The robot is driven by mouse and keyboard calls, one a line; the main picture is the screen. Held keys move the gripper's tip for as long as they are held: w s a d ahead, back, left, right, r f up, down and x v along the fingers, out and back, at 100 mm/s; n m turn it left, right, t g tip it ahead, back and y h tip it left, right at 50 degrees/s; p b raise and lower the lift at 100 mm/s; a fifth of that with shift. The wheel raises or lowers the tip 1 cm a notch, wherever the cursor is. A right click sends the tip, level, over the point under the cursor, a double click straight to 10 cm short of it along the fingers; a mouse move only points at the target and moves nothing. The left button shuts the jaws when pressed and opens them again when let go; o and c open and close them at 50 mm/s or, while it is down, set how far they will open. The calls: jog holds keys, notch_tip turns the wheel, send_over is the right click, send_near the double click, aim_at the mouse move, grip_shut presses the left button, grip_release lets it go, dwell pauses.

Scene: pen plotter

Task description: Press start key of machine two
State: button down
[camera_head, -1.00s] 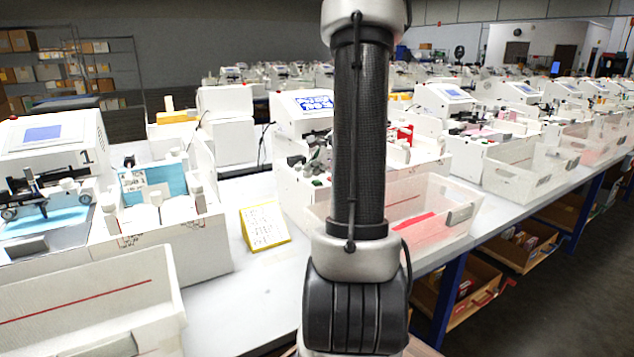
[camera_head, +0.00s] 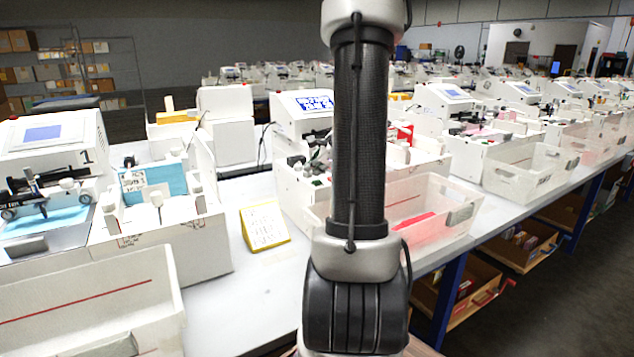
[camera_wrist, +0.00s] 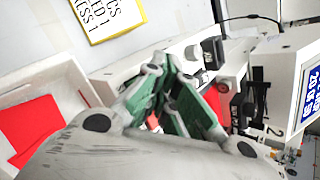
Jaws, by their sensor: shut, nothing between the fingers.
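A white machine with a lit blue-and-white screen (camera_head: 314,103) stands behind my arm in the head view. I cannot read a number on it. Its screen (camera_wrist: 314,98) shows tilted at the right edge of the wrist view. My gripper (camera_wrist: 166,72), with green-lined fingers, is shut and empty over this machine's front area in the wrist view. The fingers cover part of the machine there, and I cannot make out the start key beneath them.
A machine marked 1 (camera_head: 45,145) stands at left. A yellow-framed sign (camera_head: 265,226) stands on the white table between the machines; it also shows in the wrist view (camera_wrist: 107,14). A translucent bin (camera_head: 425,225) with red sheets sits right of my arm.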

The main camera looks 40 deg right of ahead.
aim_at(315, 181)
jog(key=shift+f, duration=0.1)
jog(key=shift+f, duration=0.35)
jog(key=shift+f, duration=0.4)
dwell(0.8)
jog(key=shift+r, duration=0.85)
jog(key=shift+r, duration=2.5)
